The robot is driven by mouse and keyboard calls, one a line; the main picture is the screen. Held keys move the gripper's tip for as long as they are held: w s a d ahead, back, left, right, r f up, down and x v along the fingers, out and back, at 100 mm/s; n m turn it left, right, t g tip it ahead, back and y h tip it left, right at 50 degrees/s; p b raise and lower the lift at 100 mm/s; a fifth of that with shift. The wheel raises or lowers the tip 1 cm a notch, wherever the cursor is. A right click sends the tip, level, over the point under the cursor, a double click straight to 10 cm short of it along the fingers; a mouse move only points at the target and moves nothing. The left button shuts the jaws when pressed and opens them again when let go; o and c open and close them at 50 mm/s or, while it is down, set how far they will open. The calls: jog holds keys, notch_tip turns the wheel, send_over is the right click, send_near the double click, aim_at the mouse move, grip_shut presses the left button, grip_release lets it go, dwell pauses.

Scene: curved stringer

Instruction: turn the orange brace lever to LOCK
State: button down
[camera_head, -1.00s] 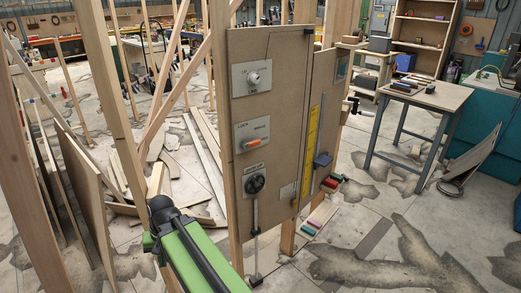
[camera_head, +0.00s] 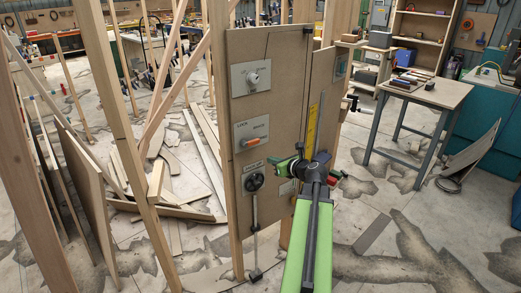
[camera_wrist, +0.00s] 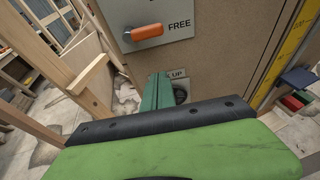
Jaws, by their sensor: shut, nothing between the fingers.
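The orange brace lever (camera_head: 252,142) is on a pale plate (camera_head: 241,129) on the brown panel, between an upper knob plate and a lower dark dial. The plate reads LOCK at the left, and the wrist view shows FREE at the right. In the wrist view the lever (camera_wrist: 143,32) lies nearly level, its right end toward FREE. My gripper (camera_head: 278,163) is right of and below the lever in the head view, apart from it. The wrist view shows its green fingers (camera_wrist: 158,76) together and empty, below the lever.
The dark dial (camera_head: 254,183) is just left of my gripper, with a rod below it. A yellow scale strip (camera_head: 312,126) runs up the panel at the right. Wooden studs (camera_head: 112,110) stand left of the panel. A work table (camera_head: 437,94) is at the right.

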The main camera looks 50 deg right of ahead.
aim_at(250, 142)
jog(key=b+x, duration=0.4)
jog(key=x, duration=0.6)
notch_tip(250, 142, up, 4)
jog(key=p, duration=0.5)
jog(key=shift+a, duration=0.1)
